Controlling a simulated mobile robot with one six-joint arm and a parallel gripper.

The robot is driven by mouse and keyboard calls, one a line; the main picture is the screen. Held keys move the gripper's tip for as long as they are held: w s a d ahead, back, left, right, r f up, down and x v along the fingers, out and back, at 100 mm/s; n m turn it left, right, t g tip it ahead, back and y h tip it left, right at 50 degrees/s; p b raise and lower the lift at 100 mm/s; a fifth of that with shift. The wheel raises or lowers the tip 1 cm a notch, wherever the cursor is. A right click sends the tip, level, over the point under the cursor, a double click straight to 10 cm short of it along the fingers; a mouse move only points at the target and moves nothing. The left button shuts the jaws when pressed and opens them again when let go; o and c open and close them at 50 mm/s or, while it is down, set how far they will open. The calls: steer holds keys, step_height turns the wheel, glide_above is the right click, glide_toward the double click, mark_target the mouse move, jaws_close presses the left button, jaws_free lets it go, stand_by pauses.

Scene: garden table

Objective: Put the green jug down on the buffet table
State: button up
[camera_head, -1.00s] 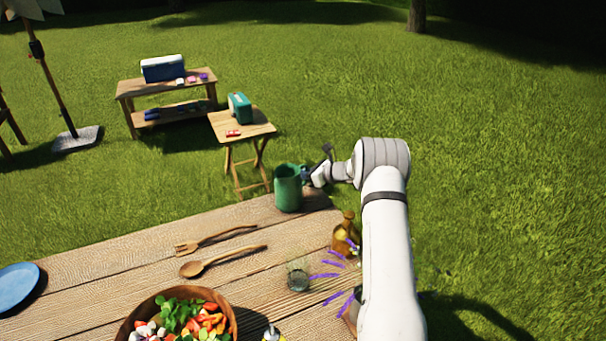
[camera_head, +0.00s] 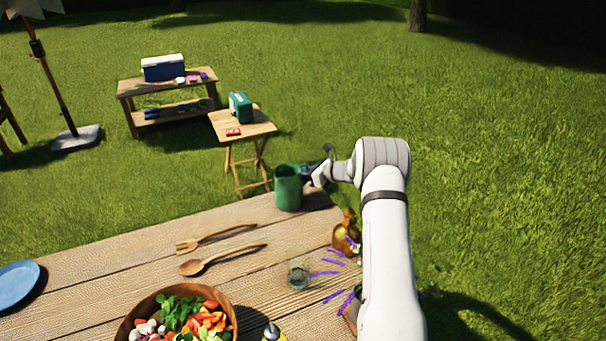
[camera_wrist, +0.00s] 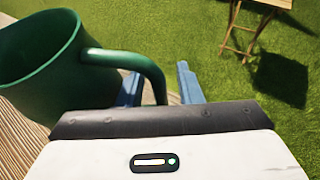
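The green jug (camera_head: 287,188) appears to stand upright on the far right corner of the near wooden table (camera_head: 140,256). In the wrist view the jug (camera_wrist: 40,60) fills the upper left, its handle pointing toward my gripper. My gripper (camera_head: 308,176) is at the jug's right side. In the wrist view the two blue fingers of my gripper (camera_wrist: 159,88) stand apart, with the handle between them. A gap shows between the handle and the right finger, so it looks open around the handle.
On the near table are a wooden fork (camera_head: 215,238), spoon (camera_head: 222,260), salad bowl (camera_head: 128,328), blue plate (camera_head: 18,286), glass (camera_head: 298,274) and amber bottle (camera_head: 346,236). The glass and bottle stand close to my arm. A folding table (camera_head: 255,128) and a bench (camera_head: 128,90) stand on the grass beyond.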

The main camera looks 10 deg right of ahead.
steer(key=b+v, duration=0.2)
steer(key=v, duration=1)
step_height(320, 180, up, 12)
steer(key=m+t+h, duration=0.4)
steer(key=m+h, duration=0.2)
steer(key=m, duration=0.6)
steer(key=s+a+r+m+g+h, duration=0.1)
steer(key=s+a+r+m+h, duration=0.1)
steer(key=s+r+m+h, duration=0.45)
steer(key=s+a+f+m+g+y, duration=0.1)
steer(key=s+a+f+m+g, duration=0.1)
steer(key=s+m, duration=0.6)
steer(key=s+a+f+m+g+y, duration=0.1)
steer(key=s+a+m+g, duration=0.3)
steer(key=s+m, duration=0.5)
steer(key=s+a+f+m+g+y, duration=0.1)
steer(key=s+a+f+m+g, duration=0.2)
steer(key=s, duration=1.7)
steer(key=a+f+m, duration=0.1)
steer(key=a+m, duration=0.2)
steer(key=m, duration=0.3)
steer(key=shift+s+a+g, duration=0.25)
steer(key=shift+g, duration=0.15)
